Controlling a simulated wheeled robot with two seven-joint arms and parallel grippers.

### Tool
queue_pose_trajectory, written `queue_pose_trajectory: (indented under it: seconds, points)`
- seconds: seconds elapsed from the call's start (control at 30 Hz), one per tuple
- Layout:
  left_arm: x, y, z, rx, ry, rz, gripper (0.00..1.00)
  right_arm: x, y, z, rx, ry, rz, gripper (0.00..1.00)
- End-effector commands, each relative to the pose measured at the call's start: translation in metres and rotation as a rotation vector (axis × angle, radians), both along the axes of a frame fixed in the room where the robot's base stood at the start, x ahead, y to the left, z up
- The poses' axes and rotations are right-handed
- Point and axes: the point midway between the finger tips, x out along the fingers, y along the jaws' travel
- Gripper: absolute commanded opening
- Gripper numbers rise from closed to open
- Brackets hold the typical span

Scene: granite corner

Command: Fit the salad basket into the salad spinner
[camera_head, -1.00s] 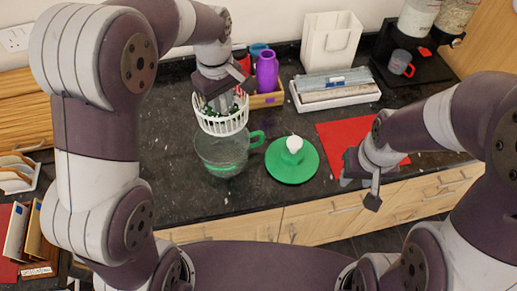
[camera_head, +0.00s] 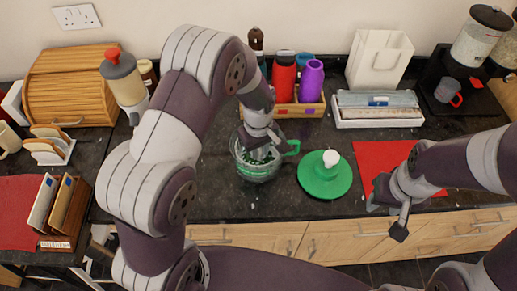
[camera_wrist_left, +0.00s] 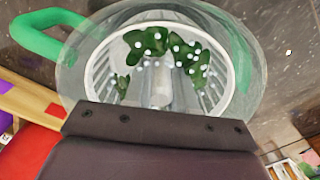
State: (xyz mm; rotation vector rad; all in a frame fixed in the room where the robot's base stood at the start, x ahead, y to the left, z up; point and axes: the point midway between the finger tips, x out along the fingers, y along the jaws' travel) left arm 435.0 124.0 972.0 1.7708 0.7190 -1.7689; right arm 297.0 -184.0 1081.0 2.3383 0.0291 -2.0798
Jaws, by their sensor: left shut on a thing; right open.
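The salad spinner bowl (camera_head: 257,174) is clear with a green handle (camera_head: 292,147) and stands on the dark worktop. The white salad basket (camera_wrist_left: 242,75) sits inside the bowl's rim in the left wrist view, with green leaves and white dots in it. My left gripper (camera_head: 262,146) reaches down into the bowl, shut on the basket; the fingertips are mostly hidden. Whether the basket rests on the bowl's bottom cannot be told. The green lid (camera_head: 325,181) with a white knob lies right of the bowl. My right gripper (camera_head: 387,210) is open and empty by the front edge.
A wooden box (camera_head: 300,108) with a red bottle (camera_head: 284,78) and a purple bottle (camera_head: 312,82) stands behind the bowl. A white tray (camera_head: 378,120) stands behind the lid. A red mat (camera_head: 378,160) lies to the right. The worktop's front edge is close.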

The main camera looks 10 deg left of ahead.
Motion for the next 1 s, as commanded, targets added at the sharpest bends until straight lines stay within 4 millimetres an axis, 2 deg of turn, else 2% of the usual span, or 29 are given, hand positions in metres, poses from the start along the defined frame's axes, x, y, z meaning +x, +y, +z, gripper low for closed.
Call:
queue_pose_trajectory:
  seconds: [0.1, 0.13, 0.2, 0.47, 0.57, 0.67, 0.9, 1.0]
  points:
    - [0.0, 0.0, -0.003, 0.0, 0.0, 0.0, 0.0, 0.0, 0.0, -0.002, 0.0, 0.0, 0.0, 0.43]
    - [0.0, 0.0, -0.003, 0.001, 0.001, 0.0, 0.28, 0.0, 0.0, -0.002, 0.0, 0.0, 0.0, 0.43]
    - [0.0, 0.0, -0.002, 0.0, 0.0, 0.0, 0.51, 0.0, 0.0, -0.001, 0.0, 0.0, 0.0, 0.43]
    - [0.0, 0.0, -0.002, 0.0, 0.0, 0.0, 0.51, 0.0, 0.0, -0.001, 0.0, 0.0, 0.0, 0.43]
    - [0.001, 0.0, 0.005, -0.001, -0.002, 0.0, 0.51, 0.0, 0.0, -0.001, 0.0, 0.0, 0.0, 0.43]
    - [0.001, 0.0, 0.023, -0.001, -0.006, 0.0, 0.51, 0.0, 0.0, -0.006, 0.0, 0.0, 0.0, 0.43]
    - [0.001, 0.0, 0.087, -0.001, -0.005, 0.0, 0.51, 0.0, 0.0, -0.016, 0.0, 0.0, 0.0, 0.43]
    - [0.001, 0.0, 0.106, -0.001, -0.004, 0.0, 0.51, 0.0, 0.0, -0.018, 0.0, 0.0, 0.0, 0.43]
